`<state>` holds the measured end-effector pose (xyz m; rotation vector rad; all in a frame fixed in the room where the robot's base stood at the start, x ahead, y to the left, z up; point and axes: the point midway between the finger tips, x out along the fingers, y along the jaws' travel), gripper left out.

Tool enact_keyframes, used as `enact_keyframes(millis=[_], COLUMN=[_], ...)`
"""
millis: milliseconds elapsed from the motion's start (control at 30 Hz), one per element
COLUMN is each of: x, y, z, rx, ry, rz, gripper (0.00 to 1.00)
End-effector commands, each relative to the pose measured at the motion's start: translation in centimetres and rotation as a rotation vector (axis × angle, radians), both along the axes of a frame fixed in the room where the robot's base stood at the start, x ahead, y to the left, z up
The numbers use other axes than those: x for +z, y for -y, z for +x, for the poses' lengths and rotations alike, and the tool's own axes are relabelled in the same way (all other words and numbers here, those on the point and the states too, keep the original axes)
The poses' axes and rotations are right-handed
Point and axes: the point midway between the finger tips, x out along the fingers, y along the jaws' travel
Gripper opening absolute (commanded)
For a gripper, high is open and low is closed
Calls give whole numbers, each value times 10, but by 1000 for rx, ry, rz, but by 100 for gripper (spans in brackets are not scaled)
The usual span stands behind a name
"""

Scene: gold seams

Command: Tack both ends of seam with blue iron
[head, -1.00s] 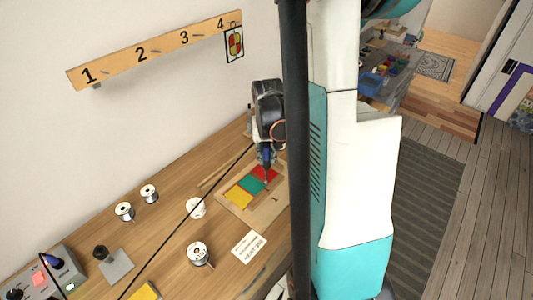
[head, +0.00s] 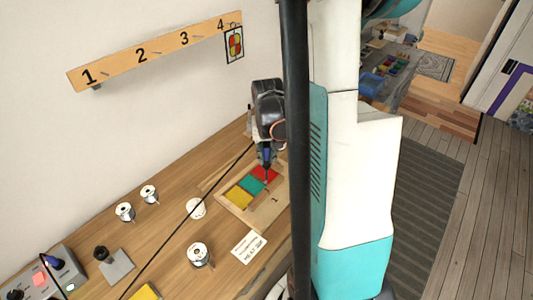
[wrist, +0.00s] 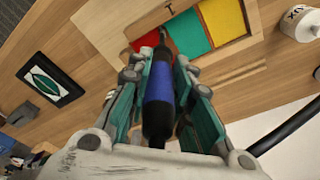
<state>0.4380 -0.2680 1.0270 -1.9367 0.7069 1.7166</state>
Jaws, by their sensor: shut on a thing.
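My gripper (wrist: 160,88) is shut on the blue iron (wrist: 160,97), a dark handle with a blue band. In the head view my gripper (head: 266,146) holds it upright, tip down, over the wooden tray (head: 239,210). The tray holds a red panel (wrist: 150,40), a green panel (wrist: 188,34) and a yellow panel (wrist: 223,20) side by side. The iron's tip is near the red and green panels' shared edge, which is the closest seam. I cannot tell whether the tip touches. The iron and fingers hide part of the red panel.
Wire spools (head: 200,254), a white cup (head: 196,208), a printed card (head: 249,247) and a control box (head: 48,280) stand on the wooden bench (head: 165,225). A numbered rail (head: 160,48) with a framed picture (head: 234,44) hangs on the wall. Bench left of the tray has some free room.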

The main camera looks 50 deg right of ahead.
Motion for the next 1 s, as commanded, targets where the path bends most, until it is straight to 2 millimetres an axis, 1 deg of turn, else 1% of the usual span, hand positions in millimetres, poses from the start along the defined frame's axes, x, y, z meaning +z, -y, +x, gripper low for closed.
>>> enact_keyframes(millis=[100,700,800,1000], x=[11,54,57,56], y=[0,0,0,0], z=[0,0,0,0], rx=[0,0,0,0], ry=[1,1,1,1], rz=[-1,-1,-1,-1], gripper=[0,0,0,0])
